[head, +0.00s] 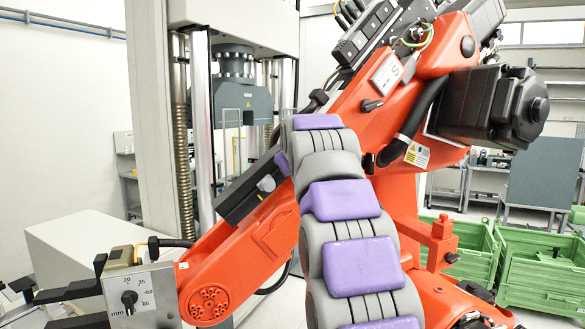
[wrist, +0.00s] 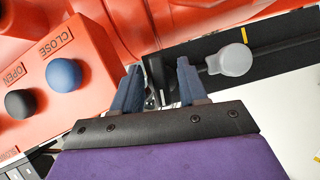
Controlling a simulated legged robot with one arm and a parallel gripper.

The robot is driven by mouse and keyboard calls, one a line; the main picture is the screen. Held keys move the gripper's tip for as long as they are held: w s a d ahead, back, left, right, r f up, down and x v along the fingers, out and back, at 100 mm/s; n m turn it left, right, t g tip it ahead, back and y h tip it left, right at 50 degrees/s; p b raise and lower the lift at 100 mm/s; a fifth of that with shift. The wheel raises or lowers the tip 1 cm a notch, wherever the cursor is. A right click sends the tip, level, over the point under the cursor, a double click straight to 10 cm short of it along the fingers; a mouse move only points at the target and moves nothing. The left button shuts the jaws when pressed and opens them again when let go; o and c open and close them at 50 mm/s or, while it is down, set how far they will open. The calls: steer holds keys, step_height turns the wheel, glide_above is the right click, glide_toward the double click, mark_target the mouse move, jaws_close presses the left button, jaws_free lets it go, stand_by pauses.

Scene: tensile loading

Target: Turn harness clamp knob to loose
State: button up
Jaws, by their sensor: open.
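My gripper (wrist: 157,66) is open in the wrist view, its two blue-grey fingers apart. A black edge and a small metallic part show between them; I cannot tell whether they touch. A light grey round knob (wrist: 231,60) sits on a dark bar just right of the right finger, outside the jaws. No label marks it as the harness clamp knob. A grey knob (head: 267,183) also shows on the black box on the orange arm in the head view. My own arm hides most of my gripper there.
The orange machine arm (head: 250,245) stands close. In the wrist view, a blue button (wrist: 64,73) by CLOSE and a black button (wrist: 19,103) by OPEN lie left of my gripper. A metal box with a black dial (head: 129,298) is lower left. Green crates (head: 540,265) stand right.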

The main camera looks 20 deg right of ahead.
steer(key=v, duration=1.5)
steer(key=shift+s+a+r, duration=0.2)
steer(key=shift+s, duration=0.05)
steer(key=s+a+f+g+y+b, duration=0.1)
steer(key=s+a+f+g, duration=0.2)
steer(key=f, duration=0.7)
steer(key=s+a+f+m+g+y+b, duration=0.1)
steer(key=s+a+f+g, duration=0.3)
steer(key=f, duration=0.6)
steer(key=s+a+f+y+b, duration=0.15)
steer(key=s+f, duration=0.35)
steer(key=f, duration=0.6)
steer(key=s+a+f+m+g+b, duration=0.1)
steer(key=s+a+f+g, duration=0.2)
steer(key=s+f, duration=0.8)
steer(key=s+a+f+m+g+b, duration=0.1)
steer(key=s+a+f+g+b, duration=0.1)
steer(key=s+f, duration=0.9)
steer(key=s+a+g, duration=0.1)
steer(key=s+g, duration=0.1)
steer(key=s, duration=0.1)
steer(key=shift+f+y, duration=0.3)
steer(key=shift+y, duration=0.05)
